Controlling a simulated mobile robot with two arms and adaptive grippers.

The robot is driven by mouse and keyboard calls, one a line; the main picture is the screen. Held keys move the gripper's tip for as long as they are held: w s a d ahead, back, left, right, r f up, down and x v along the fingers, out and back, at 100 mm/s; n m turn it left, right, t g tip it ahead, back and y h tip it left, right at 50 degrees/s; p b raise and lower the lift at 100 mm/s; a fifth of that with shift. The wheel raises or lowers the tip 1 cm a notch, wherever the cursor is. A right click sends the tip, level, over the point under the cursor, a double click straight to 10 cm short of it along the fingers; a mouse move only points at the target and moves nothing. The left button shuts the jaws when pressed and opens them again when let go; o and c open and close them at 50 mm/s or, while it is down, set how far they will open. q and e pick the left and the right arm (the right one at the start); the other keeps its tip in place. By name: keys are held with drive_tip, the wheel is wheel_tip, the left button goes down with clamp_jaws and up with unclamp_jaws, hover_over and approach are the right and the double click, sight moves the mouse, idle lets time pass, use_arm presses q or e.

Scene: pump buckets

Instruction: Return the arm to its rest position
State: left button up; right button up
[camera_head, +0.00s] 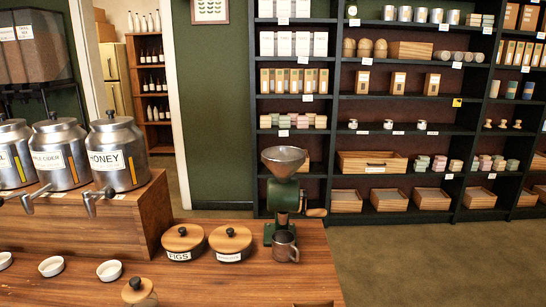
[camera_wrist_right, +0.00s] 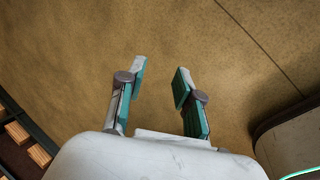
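My right gripper (camera_wrist_right: 160,82) shows in the right wrist view. Its two fingers with teal pads stand apart, with nothing between them, above a bare brown floor (camera_wrist_right: 200,40). Neither gripper shows in the head view, and my left gripper is in no view. In the head view a green grinder (camera_head: 284,195) with a metal hopper stands on the wooden counter (camera_head: 230,285). A metal mug (camera_head: 284,247) stands at its base. Several metal drums with taps, one labelled HONEY (camera_head: 117,160), stand on a raised wooden block (camera_head: 120,210) at the left.
Two lidded pots, one labelled FIGS (camera_head: 183,241), sit beside the grinder. Small white bowls (camera_head: 109,271) line the counter's left. Stocked dark shelves (camera_head: 400,125) stand behind. Open floor (camera_head: 440,265) lies right of the counter.

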drive_tip(key=s+a+f+m+y, duration=0.1)
drive_tip(key=a+f+y, duration=0.15)
drive_tip(key=a, duration=1.45)
drive_tip(key=s+a+f+m+y, duration=0.15)
drive_tip(key=a+f, duration=0.25)
drive_tip(key=a, duration=1.2)
drive_tip(key=shift+n, duration=0.35)
drive_tip(key=r+p, duration=0.1)
drive_tip(key=p, duration=0.1)
drive_tip(key=r+p, duration=0.1)
drive_tip(key=r, duration=0.1)
drive_tip(key=r+p, duration=0.2)
drive_tip(key=shift+w+d+r+p, duration=0.1)
drive_tip(key=shift+w+d+p, duration=0.1)
drive_tip(key=shift+d+p, duration=0.15)
